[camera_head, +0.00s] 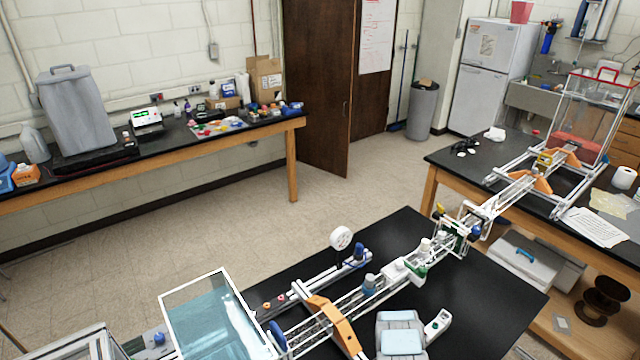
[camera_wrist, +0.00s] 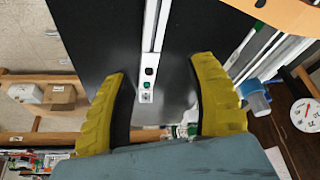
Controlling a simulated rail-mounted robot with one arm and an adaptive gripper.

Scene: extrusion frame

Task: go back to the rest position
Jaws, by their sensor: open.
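My gripper (camera_wrist: 160,72) shows in the wrist view, with two yellow ridged fingers spread wide apart. It is open, with nothing held between the fingers. A white bar (camera_wrist: 150,60) with a dark and a green spot near its end lies over the black tabletop (camera_wrist: 105,30), seen between and beyond the fingertips. The bar does not appear to touch the fingers. I cannot clearly make out my gripper in the head view.
In the head view, a long rail assembly with an orange bracket (camera_head: 335,318) crosses the black table (camera_head: 490,295). A clear tank of bluish liquid (camera_head: 215,325) stands at its near end. A side bench (camera_head: 200,140) lines the left wall. Open floor (camera_head: 190,225) lies between.

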